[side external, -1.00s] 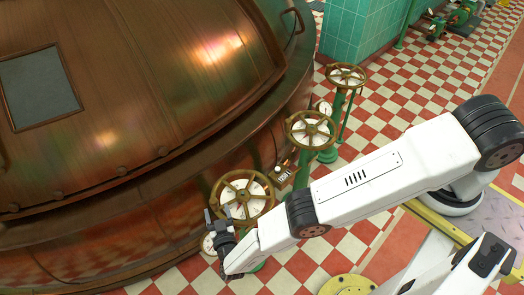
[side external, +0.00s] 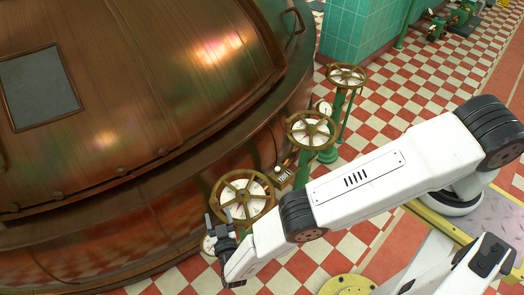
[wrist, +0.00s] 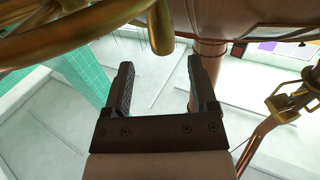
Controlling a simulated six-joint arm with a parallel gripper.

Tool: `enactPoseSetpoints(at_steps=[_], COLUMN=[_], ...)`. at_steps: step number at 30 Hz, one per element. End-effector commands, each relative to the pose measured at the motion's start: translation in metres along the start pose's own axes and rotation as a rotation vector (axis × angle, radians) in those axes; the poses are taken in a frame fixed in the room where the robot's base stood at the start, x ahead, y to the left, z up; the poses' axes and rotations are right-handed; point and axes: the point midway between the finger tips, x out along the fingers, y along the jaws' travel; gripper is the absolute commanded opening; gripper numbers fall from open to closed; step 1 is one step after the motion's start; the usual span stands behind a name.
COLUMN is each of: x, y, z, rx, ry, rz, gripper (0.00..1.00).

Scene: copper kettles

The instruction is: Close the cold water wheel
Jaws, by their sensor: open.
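Three brass handwheels on green stands line the front of the copper kettle. The nearest wheel (side external: 243,181) has a pale dial face behind its spokes; I cannot read which wheel is for cold water. My gripper (side external: 220,221) is at this wheel's lower left edge, open with its fingers pointing up. In the wrist view the open fingers (wrist: 163,85) have nothing between them. A brass rim (wrist: 75,38) and a downward brass peg (wrist: 161,25) show above and beyond the fingertips. Whether the gripper touches the wheel is not clear.
The middle wheel (side external: 311,130) and far wheel (side external: 346,76) stand further back. The copper kettle (side external: 130,90) fills the left side. A small counter box (side external: 283,174) sits beside the nearest wheel. Checkered floor (side external: 420,95) lies open at the right.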

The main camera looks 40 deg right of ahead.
Motion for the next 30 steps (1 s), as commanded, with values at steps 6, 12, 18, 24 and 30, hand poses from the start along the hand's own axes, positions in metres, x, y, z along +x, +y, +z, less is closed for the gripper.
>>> enactPoseSetpoints(at_steps=[6,12,18,24,30], x=[0.0,0.0,0.0,0.002,0.017], y=[-0.001,-0.001,0.0,-0.002,-0.028], z=[-0.03,-0.067,-0.1,-0.122,-0.11], rx=[0.001,0.002,0.002,0.008,0.062], ry=[0.0,0.001,0.001,-0.013,-0.147], rz=[0.0,0.0,0.0,-0.01,-0.117], gripper=[0.74,0.74,0.74,0.74,0.74])
